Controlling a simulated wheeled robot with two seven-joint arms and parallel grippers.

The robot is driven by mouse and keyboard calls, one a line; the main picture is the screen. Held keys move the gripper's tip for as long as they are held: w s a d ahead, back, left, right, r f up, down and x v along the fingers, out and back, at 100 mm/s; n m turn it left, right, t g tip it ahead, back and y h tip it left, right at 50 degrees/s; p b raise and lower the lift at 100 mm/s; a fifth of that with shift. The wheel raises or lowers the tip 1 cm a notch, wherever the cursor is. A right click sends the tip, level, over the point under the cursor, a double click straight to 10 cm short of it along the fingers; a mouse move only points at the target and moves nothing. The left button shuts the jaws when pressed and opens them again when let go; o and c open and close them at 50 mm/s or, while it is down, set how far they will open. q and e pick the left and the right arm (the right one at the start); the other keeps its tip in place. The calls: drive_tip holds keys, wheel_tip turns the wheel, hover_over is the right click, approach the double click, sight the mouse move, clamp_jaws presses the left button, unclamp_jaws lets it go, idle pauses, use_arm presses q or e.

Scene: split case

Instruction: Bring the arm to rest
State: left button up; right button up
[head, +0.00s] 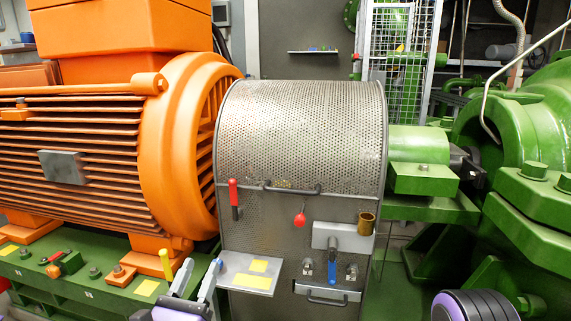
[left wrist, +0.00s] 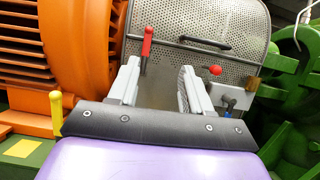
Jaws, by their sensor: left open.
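My left gripper (head: 200,270) is at the bottom of the head view, left of centre, in front of the perforated metal guard (head: 300,130). Its two grey fingers are apart, with nothing seen between them. In the left wrist view the open fingers (left wrist: 160,78) point toward the guard (left wrist: 215,58), which shows behind them. In the head view the fingers appear just left of a small grey shelf (head: 246,284) with yellow labels; whether they touch it I cannot tell. A dark, purple-ringed part of my own body shows at the lower right. My right gripper is not seen.
An orange motor (head: 90,140) stands left on a green base (head: 85,290). Green machinery (head: 530,130) stands right. A yellow-handled item (head: 166,264) stands near my left gripper.

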use_arm(q)
drive_tip(key=s+f+m+g+y, duration=0.1)
drive_tip(key=s+f+m+g, duration=0.25)
drive_tip(key=f+m, duration=0.4)
drive_tip(key=s+a+f+m+g+y, duration=0.15)
drive_tip(key=f+m+g, duration=0.3)
drive_tip(key=f, duration=0.55)
drive_tip(key=s+f+m+g, duration=0.3)
drive_tip(key=s+f+m, duration=0.1)
drive_tip(key=f+m, duration=0.35)
drive_tip(key=s+a+f+m+g+y, duration=0.35)
drive_tip(key=s+a+f, duration=0.3)
drive_tip(key=s, duration=0.45)
drive_tip(key=s+a+f+m+g+y, duration=0.2)
drive_tip(key=s+a+f+m+g, duration=0.4)
drive_tip(key=s, duration=0.5)
wheel_tip(320, 180, up, 11)
drive_tip(key=d+n+t+p, duration=0.1)
drive_tip(key=p, duration=1.1)
drive_tip(key=shift+w+d+n+t, duration=0.15)
drive_tip(key=shift+w+n+t, duration=0.2)
drive_tip(key=shift+n, duration=0.05)
drive_tip(key=shift+f, duration=0.1)
